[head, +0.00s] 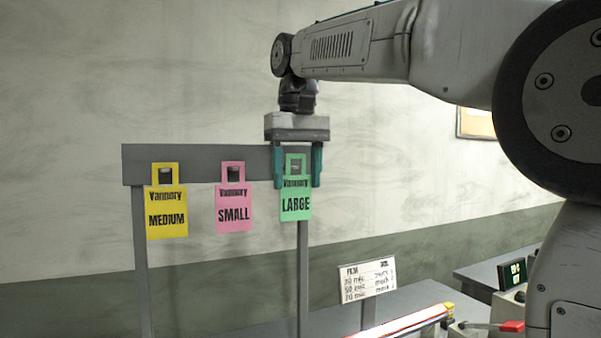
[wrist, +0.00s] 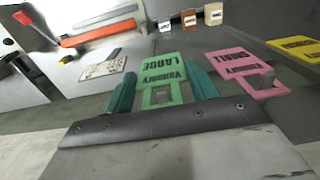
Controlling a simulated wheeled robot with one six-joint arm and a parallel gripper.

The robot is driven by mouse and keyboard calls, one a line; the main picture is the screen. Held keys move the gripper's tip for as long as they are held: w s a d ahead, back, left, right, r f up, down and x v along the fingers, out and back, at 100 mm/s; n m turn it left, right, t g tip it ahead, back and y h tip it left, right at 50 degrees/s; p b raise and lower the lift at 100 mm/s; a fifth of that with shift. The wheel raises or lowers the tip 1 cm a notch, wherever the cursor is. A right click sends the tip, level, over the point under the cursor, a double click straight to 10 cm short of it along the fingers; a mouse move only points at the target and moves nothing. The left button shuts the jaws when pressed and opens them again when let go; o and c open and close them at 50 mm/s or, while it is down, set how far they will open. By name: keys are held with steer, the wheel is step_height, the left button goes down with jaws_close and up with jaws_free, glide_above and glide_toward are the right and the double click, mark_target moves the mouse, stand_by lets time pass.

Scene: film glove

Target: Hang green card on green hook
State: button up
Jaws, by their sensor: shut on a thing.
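The green card (head: 296,205), printed LARGE, hangs upright at the right end of the grey rail (head: 200,160) in the head view. My gripper (head: 297,182) points down over it, its teal fingers on either side of the card's top loop, shut on it. In the wrist view the green card (wrist: 164,76) lies between the two fingers (wrist: 163,96). The green hook cannot be made out; the card and fingers cover that end of the rail. I cannot tell whether the loop is around a hook.
A yellow MEDIUM card (head: 167,213) and a pink SMALL card (head: 233,211) hang on the rail to the left. A white sign (head: 367,281) stands below right. A long roll-like bar (head: 405,322) and a small dark display (head: 512,273) are at the lower right.

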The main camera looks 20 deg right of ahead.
steer(key=shift+w+f, duration=0.1)
steer(key=shift+w, duration=0.45)
steer(key=shift+w+f, duration=0.4)
steer(key=shift+w, duration=0.15)
steer(key=shift+f, duration=0.15)
steer(key=o, duration=1)
step_height(320, 180, up, 8)
steer(key=shift+r, duration=0.1)
steer(key=s+d+f, duration=0.1)
steer(key=s+f, duration=0.8)
steer(key=f, duration=0.3)
steer(key=s+d+f+t, duration=0.1)
steer(key=s+f, duration=0.8)
steer(key=f, duration=0.3)
steer(key=s+d+f, duration=0.1)
steer(key=s+f, duration=0.8)
steer(key=f, duration=0.3)
